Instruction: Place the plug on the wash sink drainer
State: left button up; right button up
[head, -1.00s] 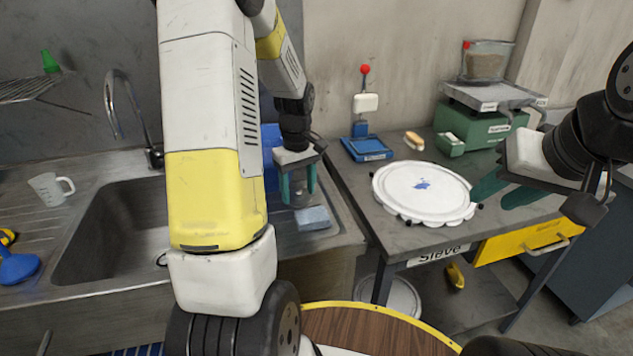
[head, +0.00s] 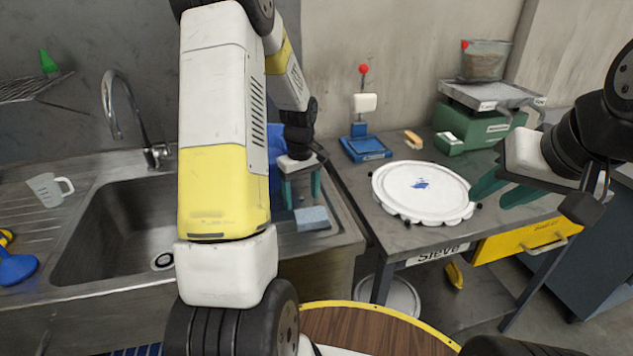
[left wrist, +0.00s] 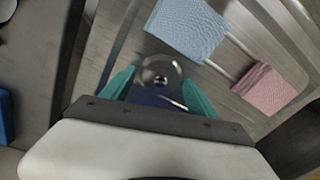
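A small round pale disc with a dark centre, which looks like the plug (left wrist: 160,76), shows in the left wrist view between and just beyond my left fingertips. It is blurred, and I cannot tell whether the fingers touch it. My left gripper (head: 302,193) is open, pointing down over the steel surface right of the sink basin. My right gripper (head: 490,190) is open and empty beside the white sieve lid. The ribbed drainer (head: 45,222) of the wash sink lies left of the basin (head: 130,215). The drain hole (head: 163,260) shows in the basin.
A light blue sponge (head: 312,219) lies close to my left gripper; a pink cloth (left wrist: 265,88) lies beyond it. The tap (head: 125,115) rises behind the basin.

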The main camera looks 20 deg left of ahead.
aim_at(302, 197)
pick_arm(q)
jog(key=shift+o, duration=0.7)
notch_tip(302, 197, up, 12)
jog(key=s+d+r+m+t+h, duration=0.1)
jog(key=s+d+r+m+t, duration=0.2)
jog(key=s, duration=0.8)
jog(key=s+d+r+m+t+h, duration=0.1)
jog(key=s+d+r+m+t, duration=0.2)
jog(key=s+d+r+m, duration=0.3)
jog(key=s+r+m, duration=0.1)
jog(key=s+r, duration=0.2)
jog(key=s, duration=0.2)
jog(key=shift+s+d+r, duration=0.15)
jog(key=shift+d+r, duration=0.05)
jog(key=shift+d, duration=0.2)
